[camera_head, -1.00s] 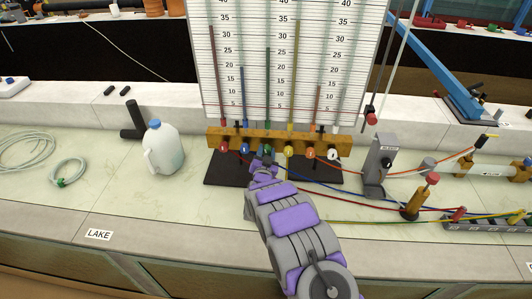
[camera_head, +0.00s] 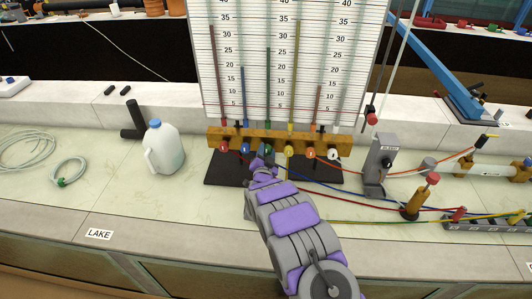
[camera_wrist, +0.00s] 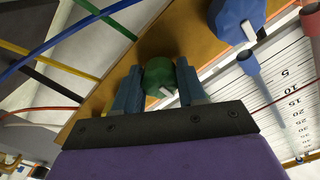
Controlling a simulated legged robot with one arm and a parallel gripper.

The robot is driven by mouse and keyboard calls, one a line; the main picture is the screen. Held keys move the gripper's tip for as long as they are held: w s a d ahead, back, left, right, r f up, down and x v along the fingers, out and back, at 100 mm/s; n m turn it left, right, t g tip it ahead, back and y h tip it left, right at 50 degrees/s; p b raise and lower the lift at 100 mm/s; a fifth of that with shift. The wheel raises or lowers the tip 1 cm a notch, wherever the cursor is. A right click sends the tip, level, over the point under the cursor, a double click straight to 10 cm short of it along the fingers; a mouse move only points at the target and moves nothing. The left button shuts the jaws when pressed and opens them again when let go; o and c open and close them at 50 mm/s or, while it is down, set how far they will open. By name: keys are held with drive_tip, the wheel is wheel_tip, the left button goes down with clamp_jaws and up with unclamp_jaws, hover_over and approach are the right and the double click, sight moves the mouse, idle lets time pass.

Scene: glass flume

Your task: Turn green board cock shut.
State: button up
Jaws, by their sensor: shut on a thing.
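The green cock (camera_wrist: 159,74) shows in the wrist view as a round green knob with a small white mark, on the underside of an orange-brown bar. My gripper (camera_wrist: 160,82) is shut on it, one blue-grey finger on each side. In the head view my gripper (camera_head: 263,156) reaches the middle of the wooden bar (camera_head: 225,133) at the foot of the scale board (camera_head: 290,60), and mostly hides the green cock. The blue cock (camera_wrist: 237,20) sits beside it in the wrist view. Red (camera_head: 223,147), yellow (camera_head: 289,151) and orange (camera_head: 311,153) cocks flank it in the head view.
Coloured hoses (camera_head: 385,208) run right from the board across the bench. A grey stand (camera_head: 378,165) and a brass valve with a red knob (camera_head: 420,197) stand at right. A white jug (camera_head: 163,148) stands at left. The bench front near the LAKE label (camera_head: 99,234) is clear.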

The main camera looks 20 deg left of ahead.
drive_tip(key=o, duration=0.9)
drive_tip(key=shift+s+f, duration=0.1)
drive_tip(key=shift+f, duration=0.3)
drive_tip(key=shift+c, duration=0.2)
drive_tip(key=shift+o, duration=0.9)
drive_tip(key=shift+r, duration=0.2)
drive_tip(key=p+v, duration=0.2)
drive_tip(key=v, duration=1.5)
drive_tip(key=shift+s, duration=0.1)
